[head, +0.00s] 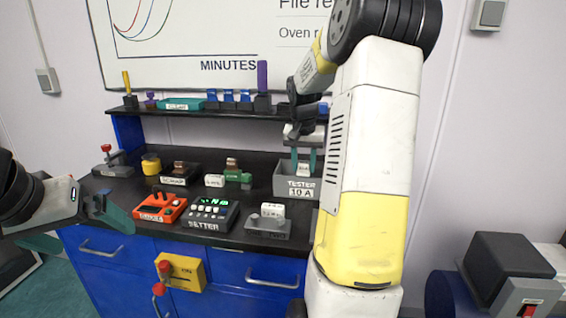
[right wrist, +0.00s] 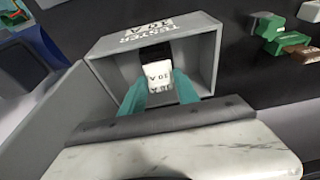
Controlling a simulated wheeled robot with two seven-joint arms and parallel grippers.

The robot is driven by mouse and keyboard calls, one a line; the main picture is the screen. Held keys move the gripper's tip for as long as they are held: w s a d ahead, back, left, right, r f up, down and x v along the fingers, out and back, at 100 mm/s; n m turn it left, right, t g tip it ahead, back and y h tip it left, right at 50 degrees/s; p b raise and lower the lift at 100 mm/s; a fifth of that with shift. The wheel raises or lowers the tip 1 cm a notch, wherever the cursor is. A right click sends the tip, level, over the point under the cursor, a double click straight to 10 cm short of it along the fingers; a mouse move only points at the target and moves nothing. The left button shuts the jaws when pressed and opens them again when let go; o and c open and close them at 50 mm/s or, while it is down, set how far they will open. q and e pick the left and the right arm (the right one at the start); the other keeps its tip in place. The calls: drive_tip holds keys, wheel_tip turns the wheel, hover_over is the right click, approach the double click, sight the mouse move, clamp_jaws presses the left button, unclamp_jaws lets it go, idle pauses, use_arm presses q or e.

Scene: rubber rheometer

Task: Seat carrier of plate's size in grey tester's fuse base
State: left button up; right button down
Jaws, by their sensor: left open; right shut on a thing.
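The grey tester (head: 297,184) is an open-topped box at the right of the bench, its front plate reading "TESTER 10 A". My right gripper (head: 303,165) points down into it, shut on a white carrier (head: 302,170). In the right wrist view the carrier (right wrist: 159,75) sits between the teal fingers (right wrist: 160,92), inside the box walls, with printed letters on its face. A dark part, perhaps the fuse base (right wrist: 155,52), shows right beside it. I cannot tell whether the carrier is seated. My left gripper (head: 85,226) is open and empty, off the bench's front left.
An orange device (head: 160,207), a dark keypad unit marked "SETTER" (head: 210,214) and a grey block with a white piece (head: 268,225) stand along the front. Green and brown parts (head: 236,175) lie behind. A shelf (head: 200,113) runs above the bench.

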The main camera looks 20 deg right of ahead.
drive_tip(key=shift+f, duration=0.9)
drive_tip(key=c, duration=0.8)
unclamp_jaws()
drive_tip(key=shift+r, duration=2.45)
